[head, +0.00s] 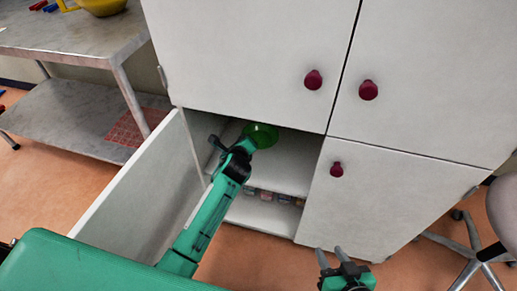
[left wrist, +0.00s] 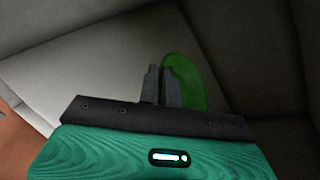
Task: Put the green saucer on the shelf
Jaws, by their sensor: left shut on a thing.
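The green saucer (head: 264,134) is inside the open lower left compartment of the white cabinet, above a shelf (head: 268,172). My left gripper (head: 246,146) reaches into the compartment and is shut on the saucer's edge. In the left wrist view, the saucer (left wrist: 192,82) stands out beside and beyond my left fingers (left wrist: 162,86), and looks steeply tilted to that camera. I cannot tell whether it touches the shelf. My right gripper (head: 331,254) is outside, low in front of the closed right door, with its fingers apart and empty.
The open cabinet door (head: 150,190) stands left of my left arm. Several small jars (head: 267,196) are on the level below the shelf. A metal table (head: 70,40) with a yellow bowl (head: 101,5) is at left. An office chair (head: 490,235) is at right.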

